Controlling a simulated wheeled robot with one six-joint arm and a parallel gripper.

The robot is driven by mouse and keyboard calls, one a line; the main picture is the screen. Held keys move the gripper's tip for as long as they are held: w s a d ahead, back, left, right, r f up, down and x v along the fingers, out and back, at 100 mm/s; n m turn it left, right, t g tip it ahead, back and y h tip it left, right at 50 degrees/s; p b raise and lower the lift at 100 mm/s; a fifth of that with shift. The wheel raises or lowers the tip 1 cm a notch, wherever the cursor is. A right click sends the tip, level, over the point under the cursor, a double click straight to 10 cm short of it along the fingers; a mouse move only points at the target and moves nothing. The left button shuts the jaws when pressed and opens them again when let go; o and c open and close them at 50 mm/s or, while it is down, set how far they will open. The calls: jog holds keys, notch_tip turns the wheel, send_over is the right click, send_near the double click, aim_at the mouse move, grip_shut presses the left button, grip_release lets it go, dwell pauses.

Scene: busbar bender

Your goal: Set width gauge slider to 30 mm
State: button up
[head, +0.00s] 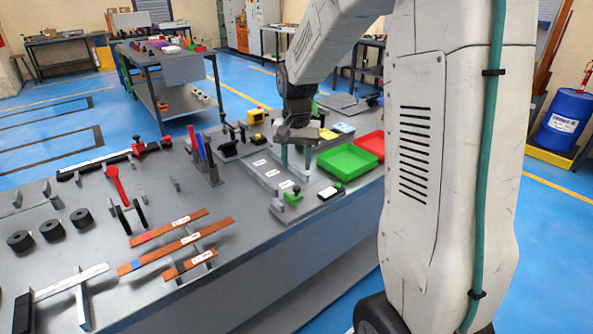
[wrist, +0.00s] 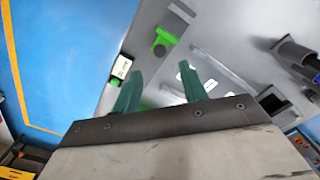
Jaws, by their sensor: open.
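The width gauge appears to be the grey plate assembly (head: 262,176) with several white labels, near the right end of the bench. A green part (head: 293,196), possibly its slider knob, sits at its front edge; it also shows in the wrist view (wrist: 164,41). A small black box with a white face (head: 330,192) lies beside it; the wrist view shows green marks on its face (wrist: 121,66), too small to read. My gripper (head: 296,165) is open and empty above the plates, behind the green part in the head view. Its green fingers show spread in the wrist view (wrist: 161,88). No scale reading is legible.
A green tray (head: 347,162) and a red tray (head: 371,145) stand right of the gauge. Upright posts with blue and red handles (head: 200,150) stand to its left. Copper bars (head: 172,246) and black cylinders (head: 52,230) lie further left.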

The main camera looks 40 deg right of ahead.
aim_at(297, 187)
dwell(0.4)
notch_tip(297, 187, down, 8)
jog(key=shift+r, duration=0.2)
jog(key=c, duration=0.9)
jog(key=o, duration=0.9)
notch_tip(297, 187, up, 8)
jog(key=shift+f, duration=0.1)
